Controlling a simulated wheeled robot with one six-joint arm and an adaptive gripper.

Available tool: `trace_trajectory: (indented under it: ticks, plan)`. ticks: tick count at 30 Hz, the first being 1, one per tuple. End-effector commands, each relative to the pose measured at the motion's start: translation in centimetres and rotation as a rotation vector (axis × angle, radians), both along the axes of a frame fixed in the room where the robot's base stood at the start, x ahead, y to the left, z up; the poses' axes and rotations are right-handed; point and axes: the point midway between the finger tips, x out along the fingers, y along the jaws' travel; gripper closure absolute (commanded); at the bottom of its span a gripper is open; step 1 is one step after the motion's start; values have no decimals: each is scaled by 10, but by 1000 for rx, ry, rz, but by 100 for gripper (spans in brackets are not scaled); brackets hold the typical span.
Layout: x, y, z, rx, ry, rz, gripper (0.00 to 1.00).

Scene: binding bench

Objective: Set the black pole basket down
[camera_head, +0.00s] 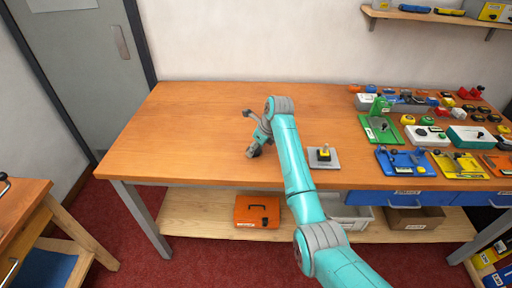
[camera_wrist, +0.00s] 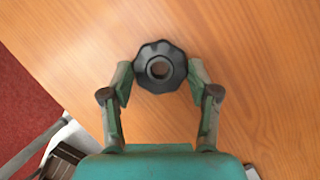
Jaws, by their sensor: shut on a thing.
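The black pole basket (camera_wrist: 160,49) is a dark round piece with a scalloped rim and a hole in its middle. In the wrist view it sits between the two fingertips of my gripper (camera_wrist: 160,72), which is shut on it from both sides. In the head view my gripper (camera_head: 254,146) is low over the front middle part of the wooden bench (camera_head: 190,130). There the basket is mostly hidden by the fingers, with only a small dark patch showing. I cannot tell whether its underside touches the bench top.
A grey plate with a yellow and black fixture (camera_head: 323,156) stands just right of my gripper. Several coloured fixtures and small parts, including a green stand (camera_head: 380,128) and a blue tray (camera_head: 403,162), crowd the right side. The bench's left half is clear up to its front edge.

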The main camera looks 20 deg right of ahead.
Motion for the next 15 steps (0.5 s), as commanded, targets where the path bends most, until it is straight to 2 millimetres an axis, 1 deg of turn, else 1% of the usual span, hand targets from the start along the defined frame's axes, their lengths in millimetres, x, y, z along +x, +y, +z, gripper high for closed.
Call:
trace_trajectory:
  ticks: [1,2,3,12,15]
  plan:
    - [0,0,0,0,0,0,32]
    - [0,0,0,0,0,0,25]
    - [0,0,0,0,0,0,15]
    - [0,0,0,0,0,0,15]
    - [0,0,4,0,-1,0,15]
